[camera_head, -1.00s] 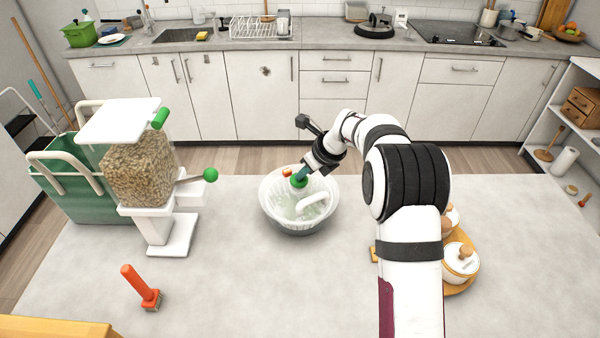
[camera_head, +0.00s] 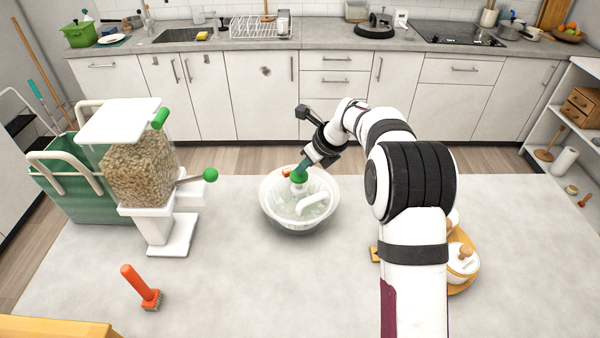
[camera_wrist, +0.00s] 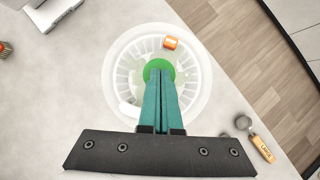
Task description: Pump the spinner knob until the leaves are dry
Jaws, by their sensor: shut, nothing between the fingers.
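The salad spinner (camera_head: 325,222) stands on the table in front of me, a round clear bowl with a white slatted basket. Its green knob (camera_head: 298,179) sits on a white stem at the top, with pale green leaves faintly visible inside. My gripper (camera_head: 302,169) is shut and empty, pointing down at the knob. In the wrist view the teal fingertips (camera_wrist: 161,74) lie together over the green knob (camera_wrist: 159,64) and hide part of it. Whether they touch it is hard to tell. An orange button (camera_wrist: 170,43) is beside the knob.
A grain dispenser (camera_head: 140,175) with a green-ended lever (camera_head: 210,175) stands left of the spinner. An orange-handled brush (camera_head: 141,288) is nearer the front. White jars (camera_head: 460,262) on a wooden tray are at right, partly behind my arm. The front middle table is clear.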

